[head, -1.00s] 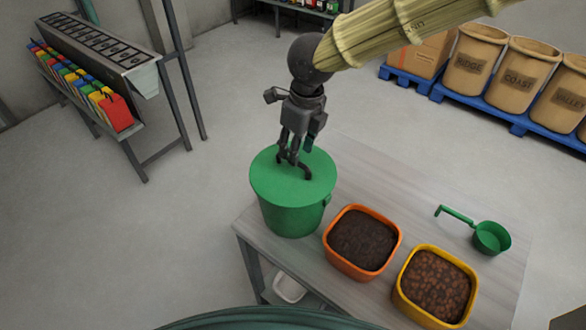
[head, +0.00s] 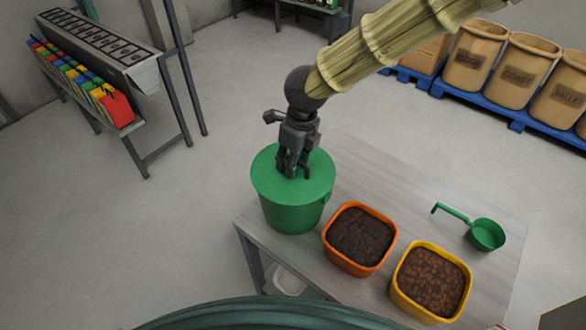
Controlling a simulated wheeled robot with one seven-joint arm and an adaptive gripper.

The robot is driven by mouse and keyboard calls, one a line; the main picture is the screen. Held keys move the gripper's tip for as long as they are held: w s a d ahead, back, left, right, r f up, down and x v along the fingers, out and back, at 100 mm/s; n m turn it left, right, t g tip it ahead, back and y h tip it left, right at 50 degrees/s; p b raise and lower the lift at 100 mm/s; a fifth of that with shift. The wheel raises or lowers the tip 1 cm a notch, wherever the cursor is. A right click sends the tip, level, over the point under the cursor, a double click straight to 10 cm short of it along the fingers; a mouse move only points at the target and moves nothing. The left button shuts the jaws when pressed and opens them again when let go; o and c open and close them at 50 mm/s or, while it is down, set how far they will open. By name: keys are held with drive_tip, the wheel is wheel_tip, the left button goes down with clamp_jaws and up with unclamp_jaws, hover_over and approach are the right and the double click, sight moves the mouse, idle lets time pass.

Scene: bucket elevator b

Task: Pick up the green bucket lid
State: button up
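The green bucket lid (head: 270,182) lies flat on top of the green bucket (head: 293,217), which stands upright at the table's left corner. My gripper (head: 293,172) points down over the middle of the lid, with its fingers low at the lid's handle. The fingers hide the dark handle almost fully. I cannot tell whether they are closed on it. The lid sits level on the bucket.
An orange tub of dark material (head: 345,262) and a yellow tub of brown material (head: 400,290) stand right of the bucket. A green scoop (head: 487,234) lies at the table's right.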

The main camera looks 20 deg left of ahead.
clamp_jaws()
